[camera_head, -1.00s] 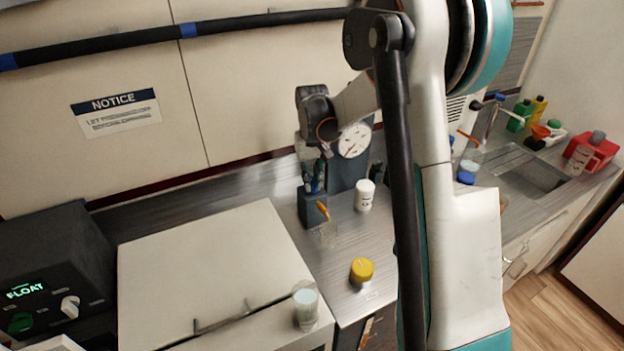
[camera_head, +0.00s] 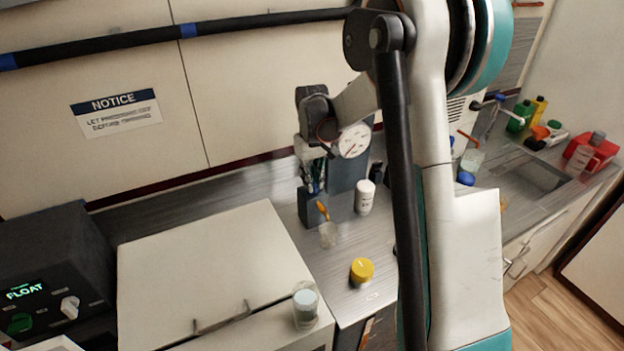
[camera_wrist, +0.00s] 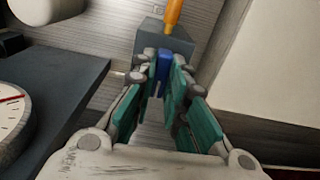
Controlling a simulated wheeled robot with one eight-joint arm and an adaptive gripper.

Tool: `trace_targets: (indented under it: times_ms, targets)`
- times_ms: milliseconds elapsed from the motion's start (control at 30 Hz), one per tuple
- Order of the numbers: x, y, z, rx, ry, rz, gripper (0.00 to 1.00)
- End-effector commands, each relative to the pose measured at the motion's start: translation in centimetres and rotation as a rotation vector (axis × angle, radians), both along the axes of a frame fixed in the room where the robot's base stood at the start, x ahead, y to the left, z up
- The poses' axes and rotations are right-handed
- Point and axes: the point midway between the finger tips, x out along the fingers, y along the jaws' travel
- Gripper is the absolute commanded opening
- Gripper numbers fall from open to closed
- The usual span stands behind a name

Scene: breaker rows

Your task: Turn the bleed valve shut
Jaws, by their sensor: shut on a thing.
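My gripper (camera_wrist: 166,70) is closed on a small blue handle (camera_wrist: 164,66) in the wrist view. The handle stands at the near side of a dark grey block (camera_wrist: 150,38), between the teal fingers. An orange lever (camera_wrist: 173,12) sticks up from the same block, just beyond the fingertips. No label shows which handle is the bleed valve. In the head view, my gripper (camera_head: 314,178) points down at the block (camera_head: 310,210), and the orange lever (camera_head: 322,210) shows at its front. The fingers mostly hide the blue handle there.
A round dial gauge (camera_head: 354,141) on a dark panel stands right beside my wrist. A white cabinet (camera_head: 200,265) fills the front left.

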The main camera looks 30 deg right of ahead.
Motion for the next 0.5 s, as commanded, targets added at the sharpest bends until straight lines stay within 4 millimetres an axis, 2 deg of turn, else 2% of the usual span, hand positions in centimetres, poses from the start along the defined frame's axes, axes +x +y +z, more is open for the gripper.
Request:
trace_targets:
  times_ms: [33,100,500]
  targets:
    - [0.11,-0.01,0.09,0.000,-0.002,0.001,0.20]
    - [0.10,-0.01,0.08,0.000,-0.002,0.001,0.33]
    - [0.05,-0.01,0.48,0.000,-0.001,0.000,0.33]
